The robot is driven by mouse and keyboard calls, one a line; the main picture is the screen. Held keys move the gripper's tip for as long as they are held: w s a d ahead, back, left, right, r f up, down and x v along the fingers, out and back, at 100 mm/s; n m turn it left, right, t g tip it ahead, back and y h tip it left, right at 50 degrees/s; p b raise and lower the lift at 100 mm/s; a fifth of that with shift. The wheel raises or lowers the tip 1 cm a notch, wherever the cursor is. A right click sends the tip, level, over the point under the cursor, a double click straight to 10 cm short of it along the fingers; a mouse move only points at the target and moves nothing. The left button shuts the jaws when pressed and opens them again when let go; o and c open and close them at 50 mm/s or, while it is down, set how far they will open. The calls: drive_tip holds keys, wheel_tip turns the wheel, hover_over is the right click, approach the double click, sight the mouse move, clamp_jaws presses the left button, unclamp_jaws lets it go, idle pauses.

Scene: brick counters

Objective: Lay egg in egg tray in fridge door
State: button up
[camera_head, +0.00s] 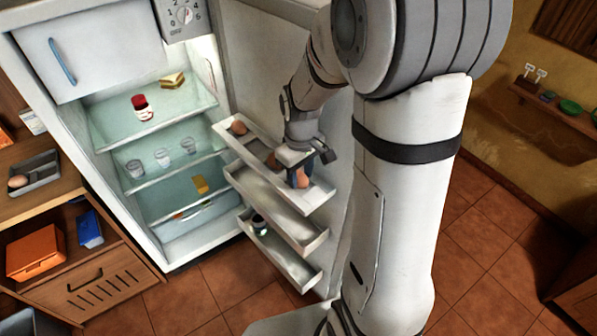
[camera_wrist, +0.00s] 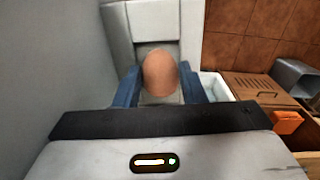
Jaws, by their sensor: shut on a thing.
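My gripper (camera_head: 300,178) is over the near right end of the top shelf of the open fridge door. Its blue fingers are shut on a brown egg (camera_head: 304,179), one on each side of it in the wrist view (camera_wrist: 160,73). The egg tray (camera_head: 318,193) is that white top door shelf. A brown egg (camera_head: 238,128) sits at its far left end, and another brown shape, apparently an egg (camera_head: 272,160), shows near the middle, partly hidden by my gripper. I cannot tell whether the held egg touches the tray.
Two lower door shelves (camera_head: 285,205) hang below; a small dark jar (camera_head: 259,222) stands in the lowest. The fridge interior (camera_head: 150,190) is open at left with glasses and a red jar (camera_head: 141,106). A grey tray (camera_head: 45,172) with an egg sits on the left counter.

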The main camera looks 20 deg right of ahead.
sight(301, 176)
drive_tip(key=shift+f, duration=0.35)
drive_tip(key=o, duration=0.7)
drive_tip(key=shift+r, duration=0.1)
drive_tip(key=shift+w+r, duration=0.1)
drive_tip(key=shift+r, duration=0.5)
wheel_tip(301, 176, up, 11)
drive_tip(key=s+m+t, duration=0.1)
drive_tip(key=s, duration=0.4)
drive_tip(key=s+m+t, duration=0.1)
drive_tip(key=s+m, duration=0.1)
drive_tip(key=s, duration=0.2)
drive_tip(key=s+r+m+t, duration=0.1)
drive_tip(key=s+m, duration=0.1)
drive_tip(key=s, duration=0.3)
drive_tip(key=shift+s+a+r+b, duration=0.1)
drive_tip(key=shift+s+a+b, duration=0.2)
drive_tip(key=shift+b, duration=0.1)
